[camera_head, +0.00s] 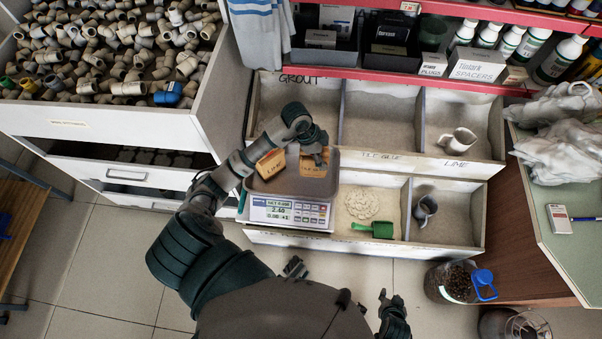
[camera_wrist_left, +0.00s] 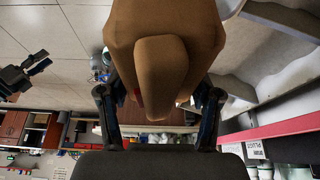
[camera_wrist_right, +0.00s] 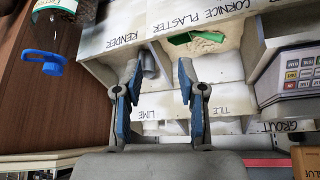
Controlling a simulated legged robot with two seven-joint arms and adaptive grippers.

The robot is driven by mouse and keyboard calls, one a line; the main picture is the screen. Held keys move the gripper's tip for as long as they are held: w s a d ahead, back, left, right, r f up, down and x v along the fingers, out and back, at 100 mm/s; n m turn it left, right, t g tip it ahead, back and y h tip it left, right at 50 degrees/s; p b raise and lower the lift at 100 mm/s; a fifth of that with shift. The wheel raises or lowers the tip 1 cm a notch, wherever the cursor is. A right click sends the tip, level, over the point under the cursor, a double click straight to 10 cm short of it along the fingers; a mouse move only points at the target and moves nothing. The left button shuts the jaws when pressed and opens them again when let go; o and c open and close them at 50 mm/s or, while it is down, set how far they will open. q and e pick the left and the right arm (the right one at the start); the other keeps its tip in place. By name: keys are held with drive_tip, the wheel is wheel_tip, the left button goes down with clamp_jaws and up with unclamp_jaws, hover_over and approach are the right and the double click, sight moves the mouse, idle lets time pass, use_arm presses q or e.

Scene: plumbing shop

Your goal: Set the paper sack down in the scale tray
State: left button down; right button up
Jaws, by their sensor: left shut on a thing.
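My left gripper (camera_head: 314,148) is shut on a brown paper sack (camera_head: 314,167) with a dark label, partly hidden by the fingers. The sack is at the right side of the scale tray (camera_head: 262,188); I cannot tell whether it rests on it. In the left wrist view the sack (camera_wrist_left: 165,75) fills the space between the fingers (camera_wrist_left: 160,118). The scale (camera_head: 290,212) has a lit display. My right gripper (camera_wrist_right: 158,68) is open and empty in the right wrist view.
Bins of powder (camera_head: 383,116) lie behind and right of the scale; one holds a green scoop (camera_head: 374,230). A drawer unit of pipe fittings (camera_head: 100,125) stands left. A blue-lidded jar (camera_head: 456,283) is on the floor at right. A red shelf edge (camera_head: 400,72) runs behind.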

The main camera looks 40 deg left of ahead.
use_arm(q)
drive_tip(key=shift+w+a+f+b, duration=1.05)
drive_tip(key=shift+a+f+b, duration=0.05)
drive_tip(key=shift+a+f, duration=0.1)
wheel_tip(320, 180, down, 10)
drive_tip(key=w+b, duration=0.1)
drive_tip(key=b, duration=0.3)
drive_tip(key=shift+r+b, duration=0.15)
drive_tip(key=shift+b, duration=0.15)
use_arm(e)
drive_tip(key=w+a+r+t+y, duration=0.1)
drive_tip(key=w+r+t, duration=0.3)
drive_tip(key=r, duration=0.5)
drive_tip(key=w+a+r+t+y, duration=0.1)
drive_tip(key=w+a+r+t, duration=0.1)
drive_tip(key=w+r+t, duration=0.3)
wheel_tip(320, 180, up, 5)
drive_tip(key=shift+w+f+t+y, duration=0.1)
drive_tip(key=shift+w+t+y, duration=0.1)
drive_tip(key=shift+t+y, duration=0.3)
use_arm(q)
drive_tip(key=shift+c, duration=2.2)
unclamp_jaws()
drive_tip(key=shift+a+f, duration=0.1)
drive_tip(key=shift+f, duration=0.1)
drive_tip(key=shift+o, duration=1.1)
drive_tip(key=shift+s+a, duration=0.1)
drive_tip(key=shift+a, duration=0.1)
use_arm(e)
drive_tip(key=shift+a, duration=0.4)
